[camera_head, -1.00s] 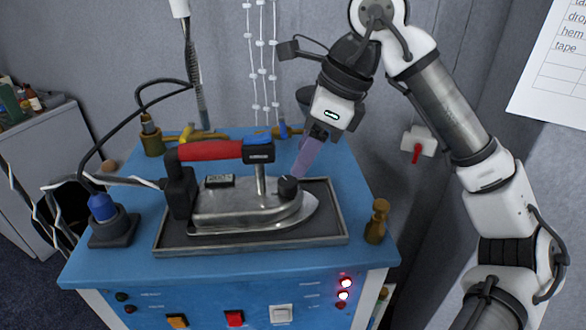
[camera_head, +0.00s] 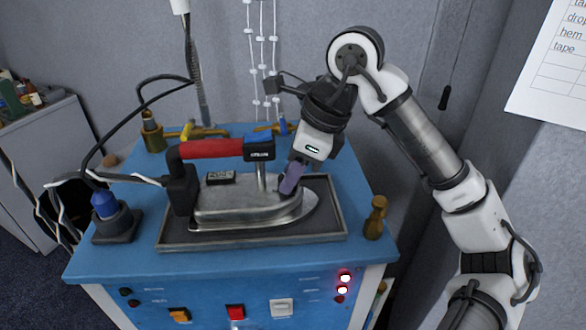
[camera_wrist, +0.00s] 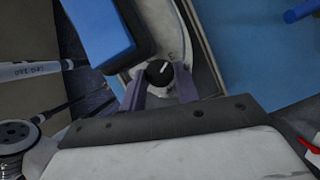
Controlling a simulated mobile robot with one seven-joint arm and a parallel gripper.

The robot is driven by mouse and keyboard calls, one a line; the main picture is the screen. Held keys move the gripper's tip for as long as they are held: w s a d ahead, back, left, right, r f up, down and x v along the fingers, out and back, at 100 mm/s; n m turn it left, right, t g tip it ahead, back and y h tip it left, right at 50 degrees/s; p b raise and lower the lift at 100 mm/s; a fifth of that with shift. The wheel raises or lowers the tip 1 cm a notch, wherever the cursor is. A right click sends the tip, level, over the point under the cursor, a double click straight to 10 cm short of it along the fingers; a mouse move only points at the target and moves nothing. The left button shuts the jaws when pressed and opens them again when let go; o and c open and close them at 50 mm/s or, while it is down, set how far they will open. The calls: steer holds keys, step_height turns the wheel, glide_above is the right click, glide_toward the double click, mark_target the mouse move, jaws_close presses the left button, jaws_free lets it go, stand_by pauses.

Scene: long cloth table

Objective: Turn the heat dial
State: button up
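The iron (camera_head: 245,205) has a silver body and a red handle (camera_head: 210,149) with a dark blue front end. It rests on a grey tray. The heat dial (camera_wrist: 159,73) is a black round knob with a white pointer mark, on the front of the iron in the wrist view. My gripper (camera_head: 289,184) is over the front of the iron, its purple fingers hiding the dial in the head view. In the wrist view, my gripper (camera_wrist: 160,80) is open, with one finger on each side of the dial. I cannot tell whether either finger touches it.
The tray's metal rim (camera_head: 190,247) surrounds the iron on the blue cabinet top (camera_head: 345,166). The handle's blue end (camera_wrist: 105,30) is close to my gripper. A brass fitting (camera_head: 375,217) stands at right. A cable runs from the iron's rear. Lit red lamps (camera_head: 344,284) are on the cabinet front.

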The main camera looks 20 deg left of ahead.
steer(key=shift+c, duration=0.7)
steer(key=shift+n, duration=0.3)
steer(key=shift+w+f+n+g+h+b, duration=0.1)
steer(key=shift+n+g+h+b, duration=0.3)
steer(key=shift+n+b, duration=0.55)
steer(key=n+g, duration=0.1)
steer(key=n, duration=0.2)
steer(key=shift+w+a+n+h, duration=0.1)
steer(key=shift+n+h, duration=0.2)
steer(key=shift+n, duration=0.05)
steer(key=n, duration=0.1)
steer(key=n+h+p, duration=0.1)
steer(key=n, duration=0.1)
steer(key=n+g, duration=0.1)
steer(key=shift+w+a+r+p, duration=0.1)
steer(key=shift+a+r+p, duration=0.05)
steer(key=shift+r+p, duration=0.15)
steer(key=shift+a+f+n+g+h+p, duration=0.15)
steer(key=shift+n+h+p, duration=0.35)
steer(key=shift+n, duration=0.4)
steer(key=shift+d+n+g+h+p, duration=0.15)
steer(key=shift+n+h+p, duration=0.15)
steer(key=shift+n+p, duration=0.45)
steer(key=shift+a+n, duration=0.15)
steer(key=shift+n, duration=0.3)
